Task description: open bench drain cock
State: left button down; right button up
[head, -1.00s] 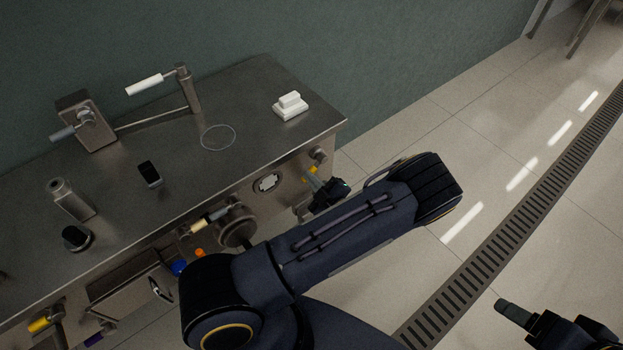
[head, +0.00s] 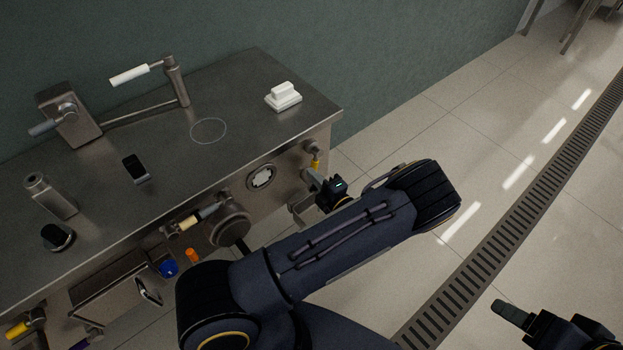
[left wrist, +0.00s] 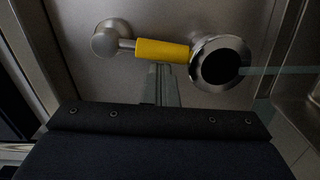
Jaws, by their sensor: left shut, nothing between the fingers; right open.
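A metal cock with a yellow-sleeved handle (head: 315,163) is on the front of the steel bench (head: 215,166), near its right end. In the left wrist view the yellow sleeve (left wrist: 163,51) lies nearly level, between a round metal knob (left wrist: 110,40) and a chrome ring with a dark centre (left wrist: 219,64). My left gripper (head: 313,178) is shut and empty, just below the handle. In the left wrist view its fingertips (left wrist: 160,72) reach the sleeve's lower edge; I cannot tell whether they touch it. My right gripper (head: 512,315) is open over the floor, far from the bench.
A round port (head: 262,177), a white-sleeved handle (head: 189,222) and blue (head: 169,268) and orange (head: 192,255) knobs are farther left on the front. Another yellow handle (head: 17,331) is at lower left. A white block (head: 283,97) sits on the bench top.

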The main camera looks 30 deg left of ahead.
pick_arm(q)
jog(key=shift+w+d+f, duration=0.2)
jog(key=shift+w, duration=0.15)
pick_arm(e)
jog(key=shift+f, duration=0.25)
pick_arm(q)
jog(key=shift+w, duration=0.1)
dwell(0.3)
